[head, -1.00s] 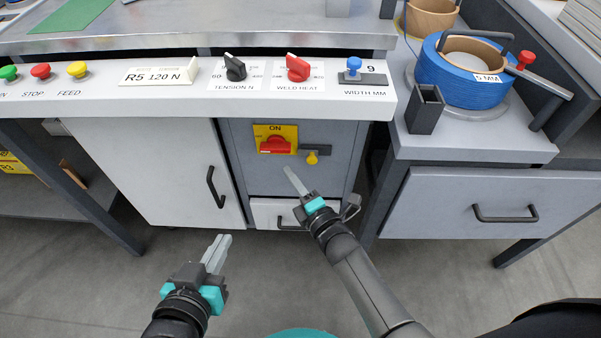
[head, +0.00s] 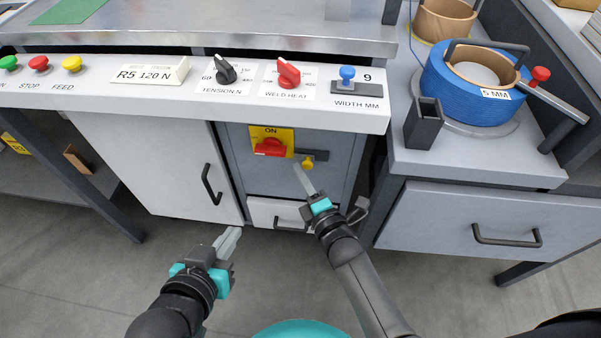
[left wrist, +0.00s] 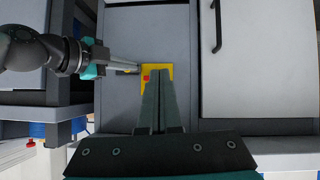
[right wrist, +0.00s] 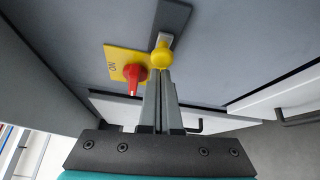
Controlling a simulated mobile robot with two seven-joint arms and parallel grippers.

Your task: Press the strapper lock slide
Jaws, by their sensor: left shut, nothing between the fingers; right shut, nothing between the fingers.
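The lock slide is a yellow knob (head: 307,161) on a short dark slotted plate (head: 321,156), on the grey cabinet front just right of the red switch (head: 270,148). My right gripper (head: 297,168) is shut and empty, its fingertips right at the knob. In the right wrist view the yellow knob (right wrist: 162,57) sits just beyond the fingertips (right wrist: 160,73); I cannot tell whether they touch. The dark plate (right wrist: 172,17) runs up from it. My left gripper (head: 236,231) is shut and empty, low in front of the white door, away from the slide.
A panel (head: 150,108) with buttons, dials and a blue-knobbed width slide (head: 347,78) juts out above. A white door (head: 165,170) is at left, a small drawer (head: 262,211) below. A blue strap reel (head: 468,88) stands at right.

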